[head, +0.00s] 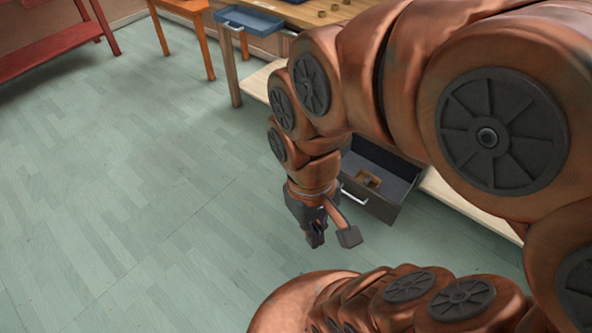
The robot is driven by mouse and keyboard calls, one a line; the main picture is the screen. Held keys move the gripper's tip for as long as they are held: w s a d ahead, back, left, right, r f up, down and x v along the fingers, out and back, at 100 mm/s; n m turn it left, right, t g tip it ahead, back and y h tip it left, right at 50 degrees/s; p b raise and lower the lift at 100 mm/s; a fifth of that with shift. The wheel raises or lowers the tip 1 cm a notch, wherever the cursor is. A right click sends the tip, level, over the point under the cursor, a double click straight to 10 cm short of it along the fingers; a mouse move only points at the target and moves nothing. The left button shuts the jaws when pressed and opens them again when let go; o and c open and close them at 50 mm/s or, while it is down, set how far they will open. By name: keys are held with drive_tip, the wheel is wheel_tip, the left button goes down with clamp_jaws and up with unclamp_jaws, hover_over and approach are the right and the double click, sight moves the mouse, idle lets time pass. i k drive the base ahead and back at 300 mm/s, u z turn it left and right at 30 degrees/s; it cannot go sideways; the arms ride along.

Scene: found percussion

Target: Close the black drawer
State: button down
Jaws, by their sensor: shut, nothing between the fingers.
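The black drawer (381,206) is pulled out low under the wooden table, right of the picture's middle. Its front carries a pale metal handle (354,195), and a small wooden piece (368,179) lies inside. My arm hides part of the drawer's left side. My gripper (318,240) points down just left of and in front of the drawer front, near the handle. It is shut and empty. I cannot tell whether it touches the drawer.
A red bench (50,48) stands at the upper left, and an orange stool (185,8) stands beside the table. The green floor (130,190) is clear on the left.

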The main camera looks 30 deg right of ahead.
sight(384, 204)
drive_tip(key=u, duration=0.25)
drive_tip(key=i, duration=0.95)
drive_tip(key=z, duration=0.25)
